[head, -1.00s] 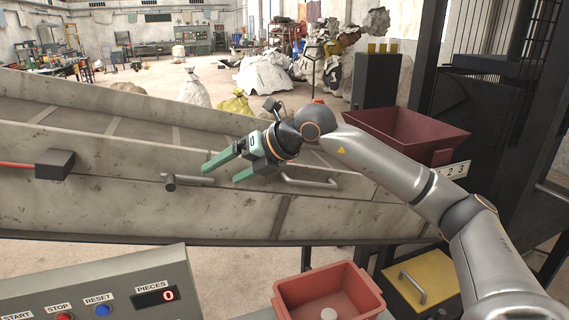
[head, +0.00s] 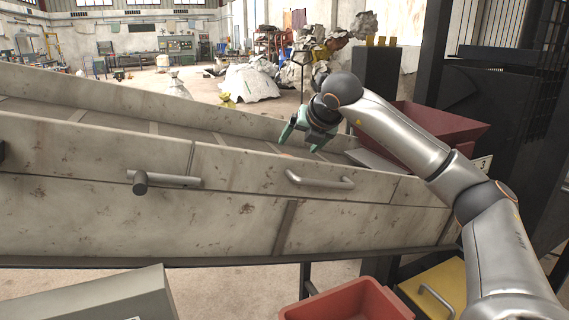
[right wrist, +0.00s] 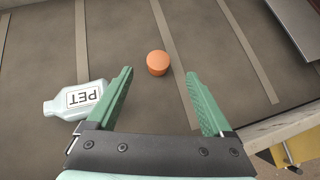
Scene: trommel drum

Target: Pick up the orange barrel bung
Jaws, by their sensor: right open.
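The orange barrel bung (right wrist: 158,63) is a small round disc lying on the dark belt in the right wrist view. It lies ahead of my right gripper (right wrist: 160,80), roughly in line with the gap between its green fingers, and apart from both of them. The right gripper is open and empty. In the head view the right gripper (head: 301,137) reaches over the far part of the conveyor trough. The bung cannot be made out in the head view. My left gripper is in neither view.
A clear bottle labelled PET (right wrist: 80,99) lies on the belt (right wrist: 110,35) beside the left finger. The trough's near wall (head: 240,170) carries handles. A red hopper (head: 440,128) stands to the right, and a red bin (head: 350,302) sits below in front.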

